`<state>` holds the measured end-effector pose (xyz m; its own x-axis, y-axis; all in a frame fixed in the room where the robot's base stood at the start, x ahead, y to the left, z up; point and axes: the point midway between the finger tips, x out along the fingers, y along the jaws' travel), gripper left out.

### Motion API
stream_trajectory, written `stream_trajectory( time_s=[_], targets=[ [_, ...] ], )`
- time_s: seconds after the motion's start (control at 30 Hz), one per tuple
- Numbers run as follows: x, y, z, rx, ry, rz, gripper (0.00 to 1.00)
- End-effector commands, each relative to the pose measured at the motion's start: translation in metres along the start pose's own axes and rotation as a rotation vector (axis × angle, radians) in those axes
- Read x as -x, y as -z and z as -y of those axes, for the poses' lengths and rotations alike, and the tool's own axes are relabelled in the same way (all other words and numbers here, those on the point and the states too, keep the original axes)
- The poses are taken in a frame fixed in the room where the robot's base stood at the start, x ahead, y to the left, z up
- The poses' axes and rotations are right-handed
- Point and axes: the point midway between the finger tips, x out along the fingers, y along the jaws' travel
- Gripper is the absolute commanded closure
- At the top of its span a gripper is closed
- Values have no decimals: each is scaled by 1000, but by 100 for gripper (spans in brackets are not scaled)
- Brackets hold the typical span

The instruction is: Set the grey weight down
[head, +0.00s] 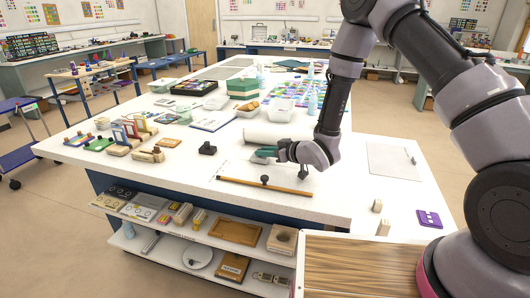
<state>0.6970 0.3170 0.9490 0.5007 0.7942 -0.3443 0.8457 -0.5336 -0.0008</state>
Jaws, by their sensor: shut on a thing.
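My gripper (261,155) is at the end of the arm, low over the middle of the white worktop. I cannot tell whether the weight touches the table. A dark block with a knob (207,148) stands on the worktop to the left of my gripper. A pale sheet lies below the gripper, with a wooden strip (264,186) along its near edge and a small dark knob on the strip.
The white roll (280,135) lies just behind my gripper. Wooden stands and coloured pieces (130,135) fill the left end of the worktop (340,205). Trays, a green box (243,88) and bottles stand farther back. A grey sheet (393,161) lies at right.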

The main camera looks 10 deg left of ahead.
Motion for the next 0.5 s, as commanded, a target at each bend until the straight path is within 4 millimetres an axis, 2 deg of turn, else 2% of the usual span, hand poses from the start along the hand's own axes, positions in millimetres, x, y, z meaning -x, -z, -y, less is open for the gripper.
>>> stream_trajectory(
  time_s=[0.33, 0.37, 0.4, 0.43, 0.5],
  targets=[
    [-2, -2, 0, 1, 0, -3, 100],
    [-2, -3, 0, 1, 0, -2, 65],
    [-1, -2, 0, 1, 0, -2, 50],
    [-1, -2, 0, 1, 0, -2, 43],
    [-1, -2, 0, 1, 0, -2, 43]
  ],
)
